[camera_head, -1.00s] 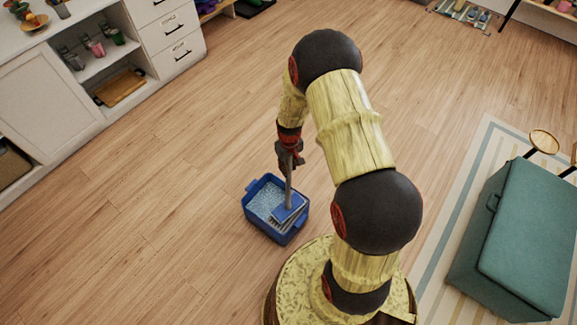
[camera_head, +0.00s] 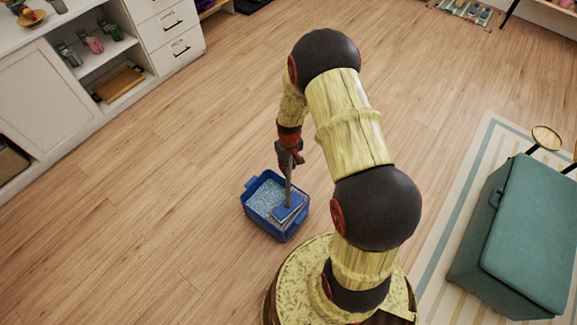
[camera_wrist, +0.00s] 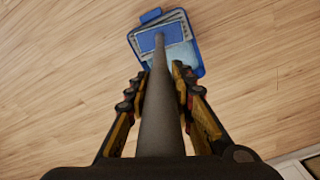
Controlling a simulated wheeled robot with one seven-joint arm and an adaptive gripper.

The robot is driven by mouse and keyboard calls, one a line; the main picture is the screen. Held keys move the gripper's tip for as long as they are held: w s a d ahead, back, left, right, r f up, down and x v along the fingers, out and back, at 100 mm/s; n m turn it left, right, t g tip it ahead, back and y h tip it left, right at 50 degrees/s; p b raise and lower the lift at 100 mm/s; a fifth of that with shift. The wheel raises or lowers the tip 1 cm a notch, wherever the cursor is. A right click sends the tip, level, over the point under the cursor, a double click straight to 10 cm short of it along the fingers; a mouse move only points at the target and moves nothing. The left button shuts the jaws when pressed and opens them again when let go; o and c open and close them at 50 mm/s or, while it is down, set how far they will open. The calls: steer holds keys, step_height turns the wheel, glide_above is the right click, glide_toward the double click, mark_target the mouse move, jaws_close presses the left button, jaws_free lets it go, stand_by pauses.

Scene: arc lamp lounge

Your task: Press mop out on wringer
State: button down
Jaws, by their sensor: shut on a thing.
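The mop's grey handle (camera_head: 289,180) stands nearly upright in my gripper (camera_head: 289,160), which is shut on it. The handle runs down to the blue mop head (camera_head: 287,208), which lies over the grey slatted wringer (camera_head: 294,215) at the near right side of the blue bucket (camera_head: 248,206). The bucket holds pale, speckled water (camera_head: 264,195). In the wrist view the handle (camera_wrist: 160,110) passes between the fingers of my gripper (camera_wrist: 158,80) to the blue mop head (camera_wrist: 162,37) in the bucket (camera_wrist: 152,16). How firmly the head touches the slats cannot be told.
The wooden floor (camera_head: 170,220) around the bucket is clear. White cabinets (camera_head: 55,95) with shelves and drawers stand at the upper left. A green storage bench (camera_head: 520,240) stands at right on a striped rug (camera_head: 440,250).

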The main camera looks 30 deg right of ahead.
steer(key=shift+f, duration=0.45)
stand_by(1.4)
step_height(320, 180, up, 7)
steer(key=p, duration=0.4)
steer(key=shift+p, duration=0.3)
stand_by(0.5)
